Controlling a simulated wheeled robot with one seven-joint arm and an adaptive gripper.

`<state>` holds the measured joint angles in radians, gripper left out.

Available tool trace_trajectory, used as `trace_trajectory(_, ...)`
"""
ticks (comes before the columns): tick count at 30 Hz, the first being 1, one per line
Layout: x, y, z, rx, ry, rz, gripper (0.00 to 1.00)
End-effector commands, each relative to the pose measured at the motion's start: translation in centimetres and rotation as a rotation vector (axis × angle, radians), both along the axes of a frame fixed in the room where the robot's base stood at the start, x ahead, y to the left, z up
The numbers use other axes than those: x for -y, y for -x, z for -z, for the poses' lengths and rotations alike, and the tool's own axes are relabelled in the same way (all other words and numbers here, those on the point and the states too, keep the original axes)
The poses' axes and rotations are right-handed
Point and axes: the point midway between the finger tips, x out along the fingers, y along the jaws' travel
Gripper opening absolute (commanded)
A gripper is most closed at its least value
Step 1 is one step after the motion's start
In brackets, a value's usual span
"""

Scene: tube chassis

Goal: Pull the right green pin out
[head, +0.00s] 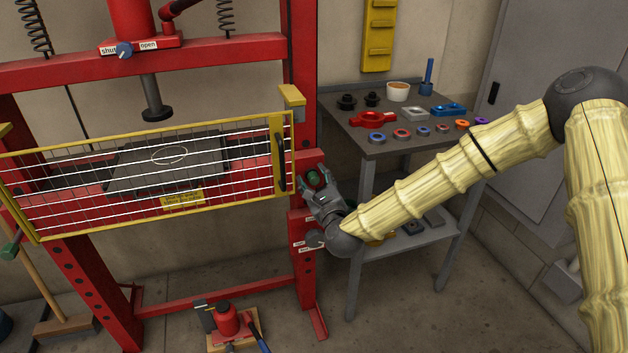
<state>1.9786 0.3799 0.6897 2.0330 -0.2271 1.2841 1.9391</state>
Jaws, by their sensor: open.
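The right green pin (313,176) sits in the right red upright (304,84) of the press frame, just below the guard's right end. My gripper (317,186) is at the pin, with its fingers open and reaching up around the pin's green head. I cannot tell whether the fingers touch it. Part of the pin is hidden by the fingers. Another green pin (11,250) shows at the left edge of the head view, by the left upright.
A yellow-framed mesh guard (150,212) crosses the press front, close left of my gripper. A grey table (400,150) with rings and tools stands right, behind my arm. A red bottle jack (227,319) sits on the floor below.

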Motion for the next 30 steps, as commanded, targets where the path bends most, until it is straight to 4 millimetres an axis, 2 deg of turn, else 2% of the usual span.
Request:
trace_trajectory(4,-0.2,-0.7,0.0,0.0,0.0,0.001,0.5)
trace_trajectory(12,-0.2,-0.8,0.0,0.0,0.0,0.0,0.5)
trace_trajectory(14,-0.2,-0.8,0.0,0.0,0.0,0.0,0.42)
trace_trajectory(21,-0.2,-0.8,0.0,0.0,0.0,0.0,0.0)
trace_trajectory(26,-0.3,-0.7,0.1,0.0,0.0,-0.001,0.0)
trace_trajectory(30,-1.9,0.5,0.3,-0.004,0.0,-0.025,0.0)
